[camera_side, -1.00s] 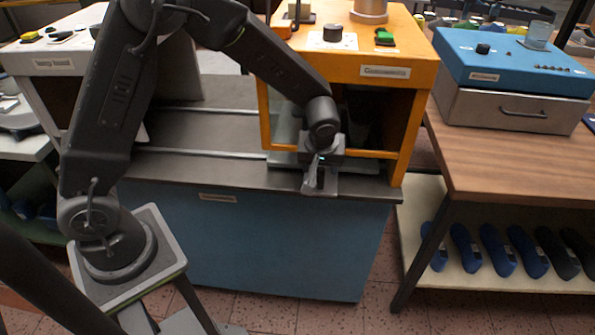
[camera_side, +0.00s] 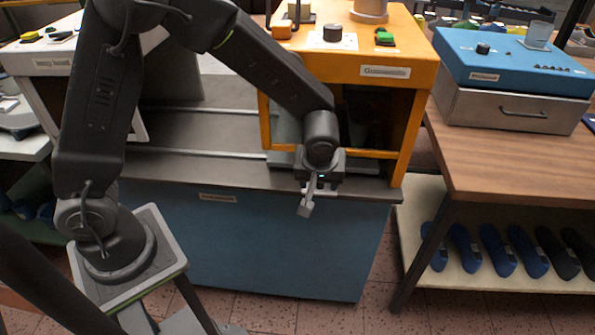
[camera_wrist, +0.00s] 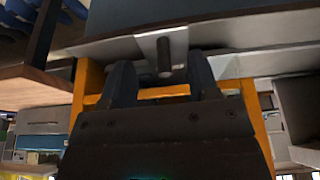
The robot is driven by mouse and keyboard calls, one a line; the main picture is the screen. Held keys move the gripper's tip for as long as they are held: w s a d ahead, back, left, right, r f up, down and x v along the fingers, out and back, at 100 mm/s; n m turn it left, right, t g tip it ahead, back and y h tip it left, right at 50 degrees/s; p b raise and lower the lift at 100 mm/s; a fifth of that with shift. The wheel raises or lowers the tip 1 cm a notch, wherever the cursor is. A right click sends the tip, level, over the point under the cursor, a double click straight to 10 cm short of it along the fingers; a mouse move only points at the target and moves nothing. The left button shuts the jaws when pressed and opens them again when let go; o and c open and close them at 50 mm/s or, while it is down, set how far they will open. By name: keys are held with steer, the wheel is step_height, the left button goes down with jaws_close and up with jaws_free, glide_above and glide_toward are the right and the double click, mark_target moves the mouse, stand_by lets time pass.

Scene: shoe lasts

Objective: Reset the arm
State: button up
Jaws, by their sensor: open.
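My gripper (camera_side: 306,204) is in front of the orange machine (camera_side: 372,73), at the front edge of the steel-topped blue bench (camera_side: 265,245) in the side view. In the wrist view my gripper (camera_wrist: 164,80) shows two dark fingers spread apart. A small dark peg on a light plate (camera_wrist: 163,56) appears in the gap between the fingertips. The fingers do not visibly close on it, and I cannot tell how far it is from them. No held object shows.
A blue-topped box (camera_side: 510,62) stands on the wooden table (camera_side: 510,150) at right. Several blue shoe lasts (camera_side: 497,250) lie on the shelf below. A white machine (camera_side: 60,60) stands at left. The steel top left of the orange machine is clear.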

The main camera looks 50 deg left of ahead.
steer(key=shift+s+d, duration=0.15)
steer(key=s+a+r+m+t+h, duration=0.1)
steer(key=s+a+r+m, duration=0.15)
steer(key=r, duration=0.35)
steer(key=s+a+r+m, duration=0.1)
steer(key=s+r, duration=0.3)
steer(key=r, duration=0.2)
steer(key=s+a+r+m+t+h, duration=0.1)
steer(key=s+r+m, duration=0.1)
steer(key=s, duration=0.4)
steer(key=s+a+r+m, duration=0.1)
steer(key=s+r+m, duration=0.2)
steer(key=s, duration=0.3)
steer(key=shift+s+r+t+h, duration=0.35)
steer(key=shift+r+t+h, duration=0.05)
steer(key=shift+r, duration=0.35)
steer(key=shift+m, duration=0.25)
steer(key=shift+c, duration=0.4)
